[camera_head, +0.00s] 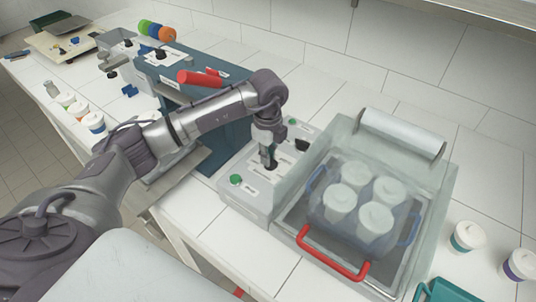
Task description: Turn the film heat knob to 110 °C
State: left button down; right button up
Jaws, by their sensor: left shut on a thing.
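A grey control panel (253,199) stands on the counter in the middle, left of the clear sealing chamber. My left gripper (268,160) points down onto this panel and is shut on a small dark knob there. The gripper covers most of the knob, so its pointer cannot be seen. The scale and labels on the panel are too small to read. A green button (236,180) sits at the panel's front left, and a dark switch (302,145) at its back right. My right gripper is not in view.
The clear chamber (440,190) with a red handle (332,256) holds several lidded cups in a blue-handled carrier. A blue machine with a red lever (200,79) stands behind my left arm. Lidded cups (467,236) stand at right, a teal tray (447,291) at the front.

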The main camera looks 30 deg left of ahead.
pick_arm(q)
jog(key=c, duration=1.2)
grip_release()
notch_tip(320, 180, up, 8)
jog(key=shift+f, duration=0.25)
jog(key=shift+s+f, duration=0.1)
